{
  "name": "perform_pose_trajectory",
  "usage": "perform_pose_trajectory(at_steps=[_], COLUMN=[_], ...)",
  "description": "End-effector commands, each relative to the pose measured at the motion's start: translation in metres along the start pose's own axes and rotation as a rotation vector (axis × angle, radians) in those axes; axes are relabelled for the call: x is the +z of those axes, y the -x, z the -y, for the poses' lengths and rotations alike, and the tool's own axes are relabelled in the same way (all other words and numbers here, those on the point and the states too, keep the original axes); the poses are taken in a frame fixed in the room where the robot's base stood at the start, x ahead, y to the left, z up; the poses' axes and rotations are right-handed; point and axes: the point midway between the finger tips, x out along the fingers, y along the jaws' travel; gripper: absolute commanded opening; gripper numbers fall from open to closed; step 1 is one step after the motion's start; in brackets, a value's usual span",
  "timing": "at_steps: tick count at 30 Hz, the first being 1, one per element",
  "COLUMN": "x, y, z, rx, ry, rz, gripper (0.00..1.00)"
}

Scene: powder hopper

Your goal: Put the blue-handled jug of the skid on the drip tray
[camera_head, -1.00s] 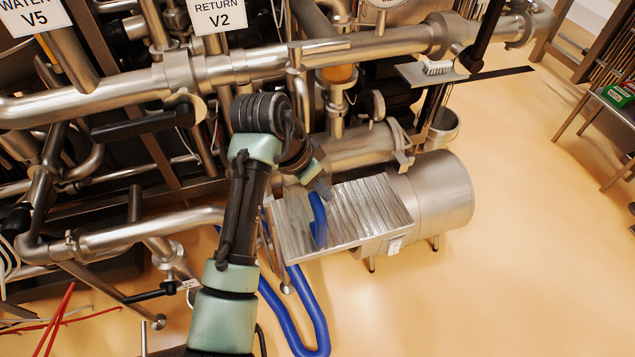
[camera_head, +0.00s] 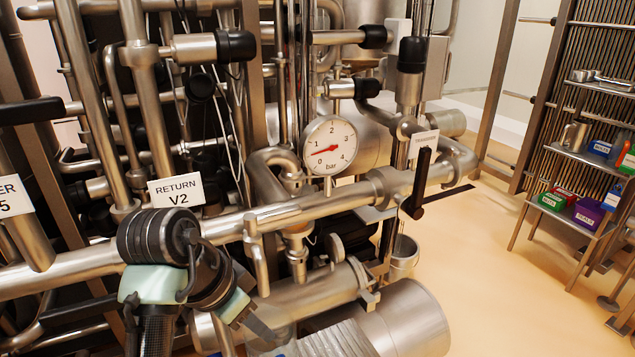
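My arm rises at the lower left, and my gripper (camera_head: 262,328) shows only as a small dark end near the bottom edge. Its fingers are too small and partly hidden to tell open from shut. A ribbed metal surface (camera_head: 335,341) lies just right of it, cut by the bottom edge; I cannot tell if it is the drip tray. No blue-handled jug can be made out. A steel open-topped container (camera_head: 403,256) sits below the pipe at the right, with no blue handle visible.
A pressure gauge (camera_head: 329,145) and a horizontal pipe (camera_head: 330,199) stand behind my arm. A steel cylinder (camera_head: 412,318) lies at lower right. A shelf rack (camera_head: 568,155) at right holds boxes and a steel vessel (camera_head: 574,136). The floor between is clear.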

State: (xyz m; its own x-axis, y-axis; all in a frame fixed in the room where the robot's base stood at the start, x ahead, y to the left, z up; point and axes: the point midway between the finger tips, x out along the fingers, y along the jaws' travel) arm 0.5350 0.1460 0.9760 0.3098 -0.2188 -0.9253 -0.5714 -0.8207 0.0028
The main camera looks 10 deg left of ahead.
Motion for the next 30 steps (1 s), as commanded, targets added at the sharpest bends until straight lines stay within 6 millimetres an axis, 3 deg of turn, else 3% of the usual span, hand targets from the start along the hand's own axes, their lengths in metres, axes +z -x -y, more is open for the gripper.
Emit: perform_pose_trajectory(at_steps=[5,8,11,15,18,20,24,27,30], x=[-0.013,-0.048,-0.100,-0.171,-0.205,-0.217,-0.218,-0.203,-0.186], y=[0.001,0.009,0.032,0.095,0.155,0.195,0.289,0.341,0.376], z=[-0.001,-0.001,-0.006,-0.025,-0.047,-0.064,-0.109,-0.138,-0.159], rx=[-0.032,-0.120,-0.249,-0.426,-0.523,-0.572,-0.648,-0.677,-0.695], ry=[-0.001,0.000,0.011,0.042,0.071,0.087,0.119,0.129,0.132], rz=[-0.035,-0.139,-0.323,-0.658,-0.922,-1.085,-1.455,-1.667,-1.812], gripper=[0.34,0.34,0.34,0.34,0.34,0.34,0.34,0.34,0.34])
